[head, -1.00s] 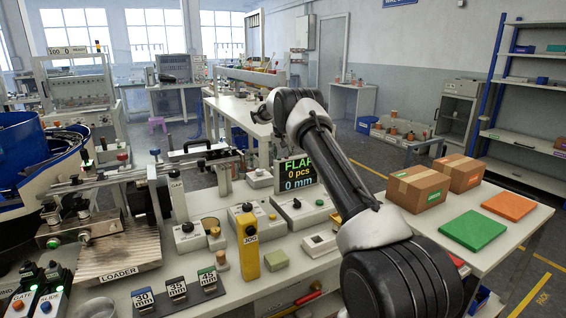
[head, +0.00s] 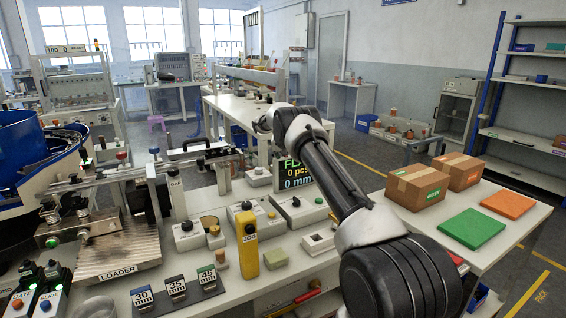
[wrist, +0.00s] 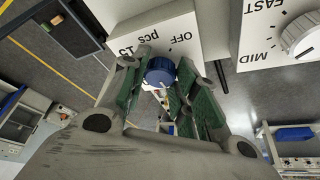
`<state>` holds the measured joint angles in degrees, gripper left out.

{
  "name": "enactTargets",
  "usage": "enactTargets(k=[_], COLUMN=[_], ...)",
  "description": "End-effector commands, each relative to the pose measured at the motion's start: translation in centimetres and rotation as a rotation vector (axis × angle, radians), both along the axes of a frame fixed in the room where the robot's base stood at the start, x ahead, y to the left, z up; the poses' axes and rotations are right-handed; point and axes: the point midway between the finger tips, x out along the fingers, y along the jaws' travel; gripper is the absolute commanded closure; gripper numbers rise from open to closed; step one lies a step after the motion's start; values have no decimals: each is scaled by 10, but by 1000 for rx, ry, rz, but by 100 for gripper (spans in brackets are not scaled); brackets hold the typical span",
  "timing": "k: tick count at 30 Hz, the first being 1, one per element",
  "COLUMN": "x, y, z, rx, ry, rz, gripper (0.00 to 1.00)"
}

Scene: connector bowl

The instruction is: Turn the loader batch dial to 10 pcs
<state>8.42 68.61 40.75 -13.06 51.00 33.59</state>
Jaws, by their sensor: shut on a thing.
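A blue dial knob (wrist: 160,71) sits on a white box (wrist: 150,40) in the wrist view. The box is marked "OFF" and "15 pcs", upside down in this view. My gripper (wrist: 160,84) has its green-padded fingers on either side of the knob and is shut on it. The part of the knob behind the fingers is hidden, and I cannot tell which mark it points to. In the head view my arm (head: 325,165) reaches over the bench and the gripper and dial cannot be made out. A display (head: 296,172) behind the arm shows 0 pcs and 0 mm.
A second white box (wrist: 265,35) marked "MID" and "FAST", with a white knob (wrist: 304,38), stands close to the right in the wrist view.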

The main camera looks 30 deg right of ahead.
Motion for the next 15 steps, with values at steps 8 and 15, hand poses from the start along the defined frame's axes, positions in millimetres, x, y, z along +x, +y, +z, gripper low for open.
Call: enactTargets(k=[8, 15], x=[2, 4], y=[2, 2], z=[-2, -1], rx=[1, 2], ry=[3, -1], rz=[-204, -364], gripper=[94, 94])
